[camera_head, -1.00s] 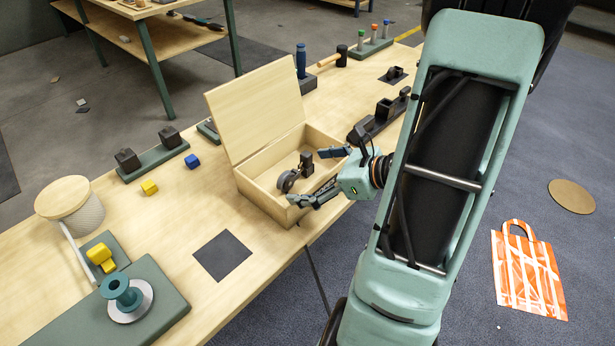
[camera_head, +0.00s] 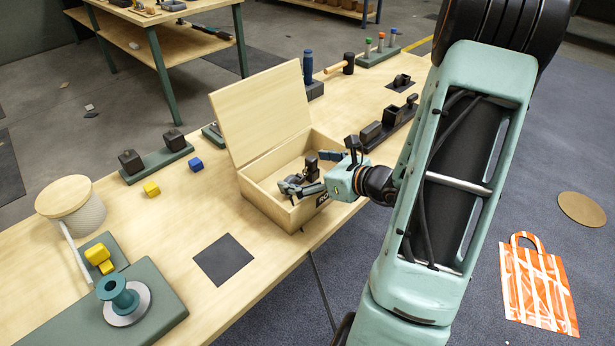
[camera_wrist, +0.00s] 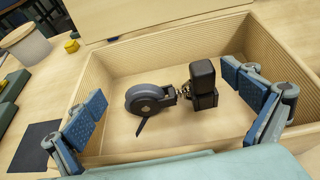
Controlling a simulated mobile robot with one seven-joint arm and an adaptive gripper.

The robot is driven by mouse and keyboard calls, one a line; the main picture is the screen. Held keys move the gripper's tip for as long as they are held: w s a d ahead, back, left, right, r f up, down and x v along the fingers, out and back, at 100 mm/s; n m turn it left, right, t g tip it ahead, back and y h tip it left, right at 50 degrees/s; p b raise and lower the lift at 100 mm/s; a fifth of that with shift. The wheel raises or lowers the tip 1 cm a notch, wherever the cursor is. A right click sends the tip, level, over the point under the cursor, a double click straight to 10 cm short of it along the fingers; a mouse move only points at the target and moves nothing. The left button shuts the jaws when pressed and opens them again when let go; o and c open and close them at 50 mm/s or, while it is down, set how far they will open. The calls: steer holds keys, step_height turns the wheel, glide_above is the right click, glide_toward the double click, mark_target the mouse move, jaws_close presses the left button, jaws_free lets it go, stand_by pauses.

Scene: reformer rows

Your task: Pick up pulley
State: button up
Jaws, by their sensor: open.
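The pulley (camera_wrist: 148,98), a dark grey wheel with a bracket, lies in the open wooden box. In the head view, the pulley (camera_head: 290,186) is partly covered by my gripper. A black block-shaped part (camera_wrist: 203,84) stands close to its right in the wrist view, with a small brassy piece between them. My gripper (camera_wrist: 165,88) is open, its blue-padded fingers apart on either side of the pulley and the black part. No contact with either shows. In the head view, my gripper (camera_head: 322,172) reaches into the wooden box (camera_head: 268,212) over its right wall.
The box lid (camera_head: 262,108) stands raised at the back. A teal spool (camera_head: 118,295), yellow block (camera_head: 152,189), blue block (camera_head: 196,164) and round canister (camera_head: 75,210) stand to the left. A dark tool block (camera_head: 388,122) stands beyond the box.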

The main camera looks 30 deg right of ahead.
steer(key=shift+x, duration=0.95)
steer(key=c, duration=1)
steer(key=shift+r, duration=0.2)
